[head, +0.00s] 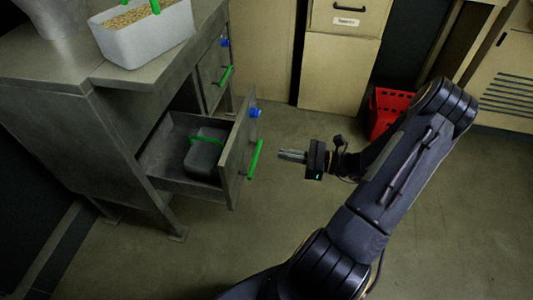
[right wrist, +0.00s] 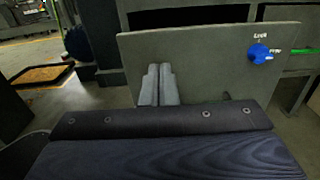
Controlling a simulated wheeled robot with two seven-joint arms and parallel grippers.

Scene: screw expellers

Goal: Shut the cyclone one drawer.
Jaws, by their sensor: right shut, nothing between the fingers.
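The lower drawer (head: 165,178) of the grey metal stand is pulled out. Its front panel (head: 238,150) carries a blue knob (head: 255,113) and a green handle (head: 256,160). A grey bin (head: 203,158) with a green handle sits inside it. I cannot read a name on the drawer. My right gripper (head: 281,154) is shut and empty, just right of the green handle, with a small gap. In the right wrist view, the closed fingers (right wrist: 158,85) point at the flat drawer front (right wrist: 205,60), with the blue lock knob (right wrist: 260,54) to the right. My left gripper is not in view.
A closed upper drawer (head: 213,75) has its own blue knob and green handle. A white tub (head: 148,40) of grain stands on top of the stand. A red crate (head: 388,108) stands by the beige cabinets (head: 340,70).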

